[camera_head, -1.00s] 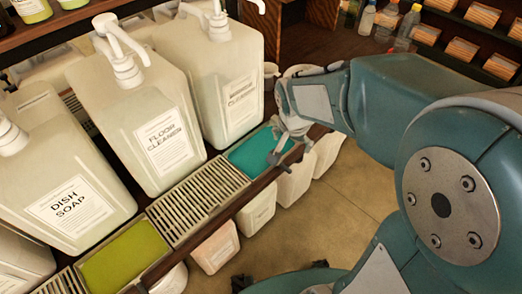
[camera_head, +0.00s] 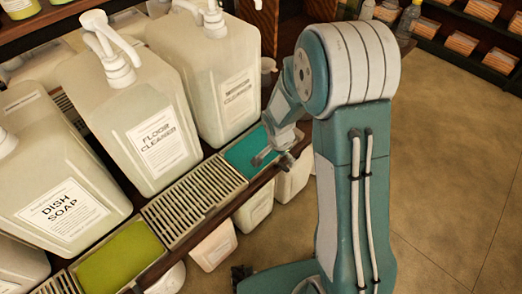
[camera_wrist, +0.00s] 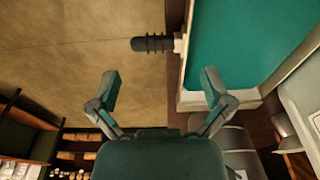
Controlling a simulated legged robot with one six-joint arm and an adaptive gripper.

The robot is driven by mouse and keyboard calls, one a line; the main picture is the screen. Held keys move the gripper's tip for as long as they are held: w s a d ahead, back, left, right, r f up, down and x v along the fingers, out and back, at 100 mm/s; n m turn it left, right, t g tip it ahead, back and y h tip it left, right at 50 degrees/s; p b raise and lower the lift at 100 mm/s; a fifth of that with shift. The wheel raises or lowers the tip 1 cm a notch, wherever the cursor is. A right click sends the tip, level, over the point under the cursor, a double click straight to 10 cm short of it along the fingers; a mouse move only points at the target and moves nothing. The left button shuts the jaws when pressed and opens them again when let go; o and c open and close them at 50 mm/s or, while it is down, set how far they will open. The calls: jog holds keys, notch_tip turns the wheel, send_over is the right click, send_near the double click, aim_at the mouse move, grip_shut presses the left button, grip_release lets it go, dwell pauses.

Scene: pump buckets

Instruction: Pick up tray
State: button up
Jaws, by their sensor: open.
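A tray (camera_wrist: 190,98) with a pale rim and a flat teal inside lies at the counter's front edge. It also shows in the head view (camera_head: 243,150), partly hidden by my gripper. A dark ribbed handle (camera_wrist: 152,44) sticks out from its front side over the floor. My gripper (camera_wrist: 160,82) is open and empty. In the wrist view the handle lies beyond the gap between its fingers, apart from them. In the head view my gripper (camera_head: 272,158) is at the tray's front right, where the handle is hard to make out.
Large jugs of floor cleaner (camera_head: 150,120) and dish soap (camera_head: 62,200) stand behind the trays. A slatted grate (camera_head: 193,203) and a green tray (camera_head: 122,257) lie to the left. White containers (camera_head: 254,208) sit below the counter edge. The floor (camera_head: 440,170) at right is open.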

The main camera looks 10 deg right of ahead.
aim_at(282, 164)
jog(key=f, duration=0.4)
jog(key=shift+w+d+f, duration=0.1)
jog(key=shift+d+f, duration=0.1)
jog(key=shift+f, duration=0.15)
jog(key=c, duration=1)
jog(key=shift+o, duration=0.2)
jog(key=shift+r, duration=0.15)
